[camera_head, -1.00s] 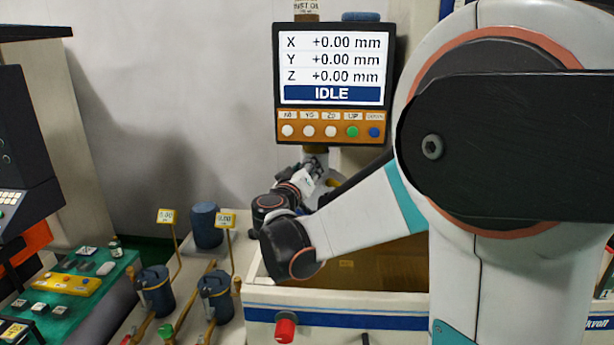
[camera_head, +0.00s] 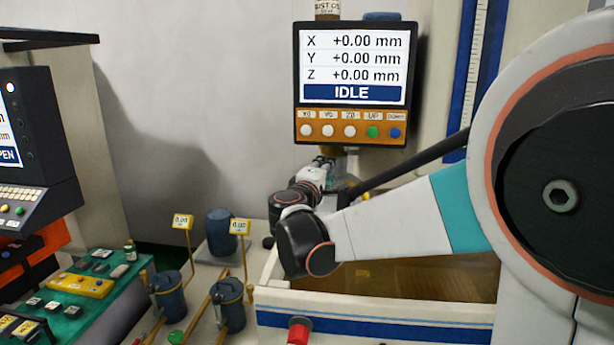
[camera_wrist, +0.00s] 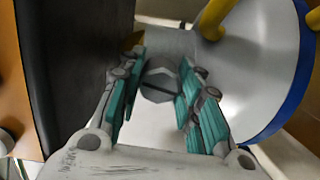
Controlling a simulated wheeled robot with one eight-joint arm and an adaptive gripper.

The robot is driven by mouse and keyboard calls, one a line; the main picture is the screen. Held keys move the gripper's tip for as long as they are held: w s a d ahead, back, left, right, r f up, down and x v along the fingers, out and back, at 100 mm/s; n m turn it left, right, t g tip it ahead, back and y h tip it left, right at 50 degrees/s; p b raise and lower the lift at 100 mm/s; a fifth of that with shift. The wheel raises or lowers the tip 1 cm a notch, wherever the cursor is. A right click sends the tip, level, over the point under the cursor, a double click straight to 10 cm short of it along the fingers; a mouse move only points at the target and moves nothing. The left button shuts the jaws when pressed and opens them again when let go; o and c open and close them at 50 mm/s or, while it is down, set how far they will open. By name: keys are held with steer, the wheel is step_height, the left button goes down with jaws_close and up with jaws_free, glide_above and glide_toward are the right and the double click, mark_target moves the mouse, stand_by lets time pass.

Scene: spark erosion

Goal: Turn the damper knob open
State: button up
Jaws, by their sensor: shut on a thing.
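A dark grey faceted knob (camera_wrist: 161,84), apparently the damper knob, shows in the wrist view between the two teal-padded fingers of my gripper (camera_wrist: 162,78). The fingers stand on either side of it and are shut on it. No label or open mark on the knob can be read. In the head view my gripper (camera_head: 324,166) is small, just below the display panel, and the knob cannot be made out there.
The display (camera_head: 351,70) reads IDLE just above my gripper. A white round part with a blue rim (camera_wrist: 304,72) and a yellow pipe (camera_wrist: 214,20) are close on the right in the wrist view. The tank (camera_head: 390,314) lies below my arm.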

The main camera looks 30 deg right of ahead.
steer(key=shift+n, duration=1.2)
steer(key=shift+b, duration=0.3)
steer(key=o, duration=1.1)
steer(key=v, duration=1.2)
steer(key=shift+s, duration=0.1)
